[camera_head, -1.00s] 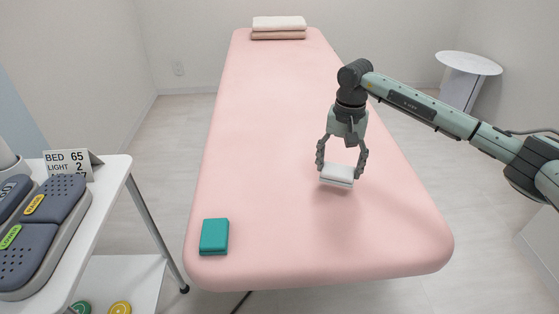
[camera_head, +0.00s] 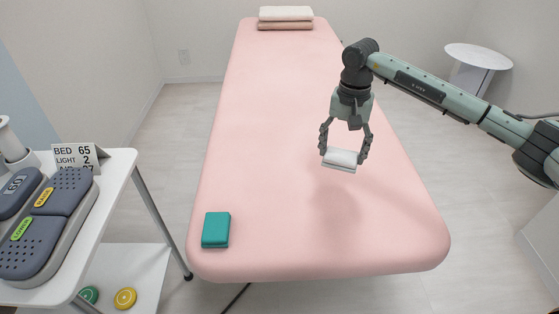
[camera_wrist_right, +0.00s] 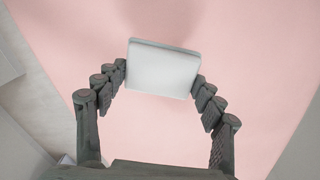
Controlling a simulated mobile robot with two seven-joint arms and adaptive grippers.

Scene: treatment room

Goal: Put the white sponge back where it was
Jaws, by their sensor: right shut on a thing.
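The white sponge (camera_head: 340,159) is held between the fingers of my right gripper (camera_head: 342,150) in the head view. My right gripper is shut on it and holds it above the pink bed (camera_head: 275,120), with a soft shadow on the bed below. In the right wrist view the sponge (camera_wrist_right: 162,68) sits between the fingertips of the right gripper (camera_wrist_right: 161,78), a broad white face showing. My left gripper is not in view.
A teal block (camera_head: 216,229) lies on the bed's near left corner. Folded towels (camera_head: 286,18) lie at the far end. A white cart (camera_head: 117,178) with a grey pedal unit (camera_head: 47,222) and a sign (camera_head: 76,156) stands left. A round white side table (camera_head: 478,57) stands right. The bed's middle is clear.

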